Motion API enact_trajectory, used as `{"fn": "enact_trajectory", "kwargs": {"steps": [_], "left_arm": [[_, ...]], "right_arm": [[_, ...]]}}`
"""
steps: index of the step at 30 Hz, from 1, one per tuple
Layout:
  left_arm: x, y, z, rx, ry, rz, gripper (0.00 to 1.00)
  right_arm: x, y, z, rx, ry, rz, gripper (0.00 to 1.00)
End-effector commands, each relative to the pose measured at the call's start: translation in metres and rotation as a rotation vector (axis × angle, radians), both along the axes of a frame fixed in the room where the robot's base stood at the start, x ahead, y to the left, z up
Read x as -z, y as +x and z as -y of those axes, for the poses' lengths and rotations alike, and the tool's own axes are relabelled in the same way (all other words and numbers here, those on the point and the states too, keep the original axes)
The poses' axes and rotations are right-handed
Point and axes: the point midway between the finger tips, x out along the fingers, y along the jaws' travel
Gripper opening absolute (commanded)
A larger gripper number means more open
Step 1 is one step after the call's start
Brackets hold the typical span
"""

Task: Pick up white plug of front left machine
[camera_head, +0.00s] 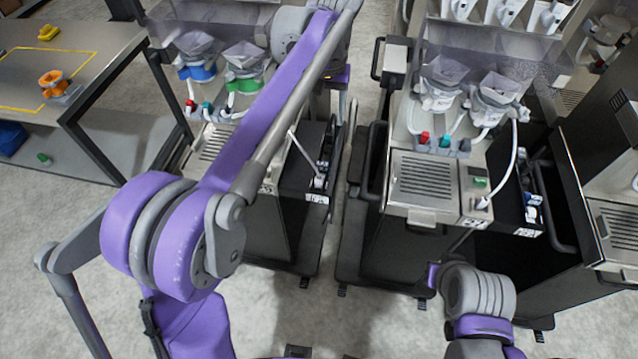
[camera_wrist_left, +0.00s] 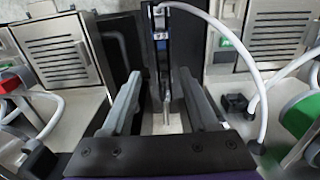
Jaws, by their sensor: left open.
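The front left machine (camera_head: 209,143) stands left of centre in the head view, with blue and green funnel holders, partly behind my left arm. A white hose (camera_head: 302,147) runs down to a small white plug (camera_head: 318,182) at the black side box. In the left wrist view the hose (camera_wrist_left: 265,103) arcs from the top centre to the right, and the white plug (camera_wrist_left: 159,20) sits at its upper end. My left gripper (camera_wrist_left: 164,88) is open and empty, its fingers apart below the plug. In the head view the arm mostly hides it. My right gripper does not show.
A second machine (camera_head: 425,175) stands to the right across a narrow aisle, and another (camera_head: 615,225) at the right edge. A table (camera_head: 100,50) with yellow tape is at the upper left. Open floor (camera_head: 285,300) lies in front.

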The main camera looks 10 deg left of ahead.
Motion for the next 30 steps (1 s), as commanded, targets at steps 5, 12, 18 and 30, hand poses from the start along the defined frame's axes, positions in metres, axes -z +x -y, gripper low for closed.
{"fn": "enact_trajectory", "kwargs": {"steps": [5,12,18,30], "left_arm": [[0.031,-0.051,-0.001,0.0,0.0,0.0,0.6],[0.056,-0.065,-0.001,0.0,0.0,0.003,0.6],[0.086,-0.065,-0.002,0.0,0.0,0.003,0.6],[0.128,-0.072,-0.004,-0.001,-0.001,0.003,0.6]], "right_arm": [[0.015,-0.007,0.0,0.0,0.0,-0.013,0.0],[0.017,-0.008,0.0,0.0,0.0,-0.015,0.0],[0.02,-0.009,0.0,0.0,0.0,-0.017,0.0],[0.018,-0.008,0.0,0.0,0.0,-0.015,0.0]]}}
